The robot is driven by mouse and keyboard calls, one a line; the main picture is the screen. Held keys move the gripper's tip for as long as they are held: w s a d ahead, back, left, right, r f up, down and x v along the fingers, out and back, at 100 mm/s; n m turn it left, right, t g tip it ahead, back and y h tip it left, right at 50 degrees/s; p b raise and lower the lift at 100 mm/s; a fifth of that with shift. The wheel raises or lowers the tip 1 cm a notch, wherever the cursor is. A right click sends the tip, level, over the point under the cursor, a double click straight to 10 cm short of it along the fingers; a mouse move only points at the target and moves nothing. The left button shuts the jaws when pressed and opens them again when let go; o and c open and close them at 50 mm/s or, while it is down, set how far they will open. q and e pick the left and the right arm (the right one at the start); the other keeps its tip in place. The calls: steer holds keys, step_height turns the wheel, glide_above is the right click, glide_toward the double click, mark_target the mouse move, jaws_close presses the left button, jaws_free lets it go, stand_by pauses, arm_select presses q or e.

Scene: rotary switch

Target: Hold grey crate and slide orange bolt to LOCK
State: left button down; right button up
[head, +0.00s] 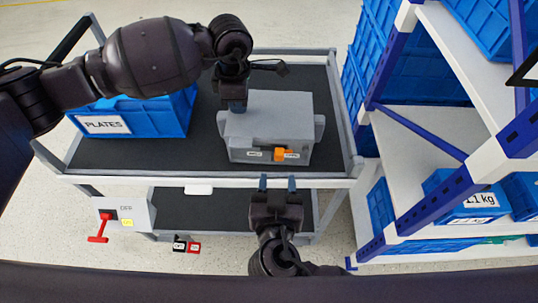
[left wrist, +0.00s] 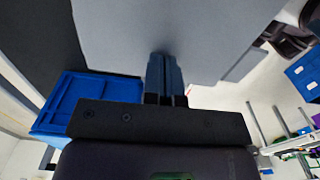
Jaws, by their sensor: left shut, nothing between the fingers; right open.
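The grey crate (head: 286,106) sits on the cart's upper shelf, and its surface fills the top of the left wrist view (left wrist: 170,25). On its front face is an orange bolt (head: 281,155), right of centre between two small white labels, close beside the right one. The labels are too small to read surely. My left gripper (head: 238,107) is shut and empty, its fingertips at the crate's top left part; the left wrist view shows the closed fingers (left wrist: 165,66) against or just over the grey surface. My right gripper (head: 277,184) is open and empty, in front of the crate by the cart's front rail.
A blue crate labelled PLATES (head: 150,115) stands left on the same shelf. The cart's front rail (head: 200,181) runs below the grey crate. A box with a red handle (head: 103,227) hangs at front left. Racks with blue bins (head: 455,195) stand right.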

arm_select(q)
steer(key=shift+s+f, duration=0.2)
steer(key=shift+f, duration=0.2)
arm_select(e)
steer(key=shift+f, duration=0.1)
arm_select(q)
steer(key=shift+w+r+p, duration=0.15)
steer(key=shift+r+p, duration=0.2)
steer(key=shift+r, duration=0.35)
steer(key=shift+r+p, duration=1.05)
steer(key=shift+r, duration=1.6)
arm_select(e)
steer(key=r, duration=0.4)
steer(key=shift+w+r, duration=0.15)
steer(key=shift+w, duration=0.1)
arm_select(q)
steer(key=shift+w, duration=0.1)
